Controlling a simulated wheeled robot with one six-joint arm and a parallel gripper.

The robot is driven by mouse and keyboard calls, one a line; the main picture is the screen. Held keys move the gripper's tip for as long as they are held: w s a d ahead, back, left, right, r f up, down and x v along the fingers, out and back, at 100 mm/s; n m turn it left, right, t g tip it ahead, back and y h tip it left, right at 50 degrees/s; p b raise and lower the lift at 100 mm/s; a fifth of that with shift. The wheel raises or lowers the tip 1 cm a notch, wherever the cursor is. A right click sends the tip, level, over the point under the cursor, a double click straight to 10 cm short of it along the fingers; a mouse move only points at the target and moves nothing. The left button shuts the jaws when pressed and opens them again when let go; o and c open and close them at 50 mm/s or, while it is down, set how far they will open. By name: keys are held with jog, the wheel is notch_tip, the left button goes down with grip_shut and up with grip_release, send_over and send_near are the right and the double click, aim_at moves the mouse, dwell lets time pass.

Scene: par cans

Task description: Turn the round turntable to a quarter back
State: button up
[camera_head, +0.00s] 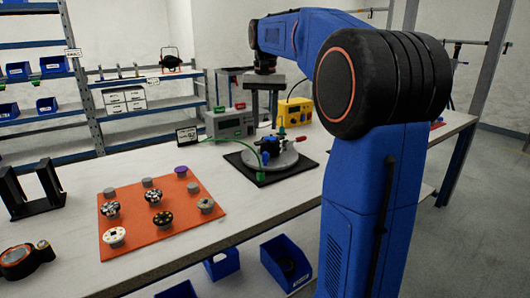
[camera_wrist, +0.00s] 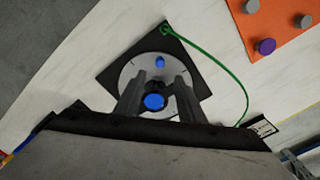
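The round grey turntable (camera_head: 287,159) lies on a black square mat (camera_head: 262,177) on the bench. Dark parts, blue knobs, a red handle (camera_head: 300,139) and a green piece show on or beside it. In the wrist view the turntable (camera_wrist: 127,74) has tick marks near its rim, one blue knob (camera_wrist: 160,62) and a larger blue knob (camera_wrist: 154,102). My gripper (camera_wrist: 158,100) is over the turntable, pointing down, fingers apart. The larger blue knob shows between the fingers; I cannot tell whether they touch it. Part of the turntable is hidden behind my gripper.
An orange mat (camera_head: 150,239) with several small round parts lies to the left. A grey instrument box (camera_head: 230,123) and a yellow box (camera_head: 294,112) stand behind the turntable. A green cable (camera_wrist: 240,78) runs across the bench. Blue bins (camera_head: 287,262) sit below the front edge.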

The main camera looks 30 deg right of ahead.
notch_tip(320, 180, down, 11)
jog(key=shift+f, duration=0.2)
dwell(0.3)
grip_shut()
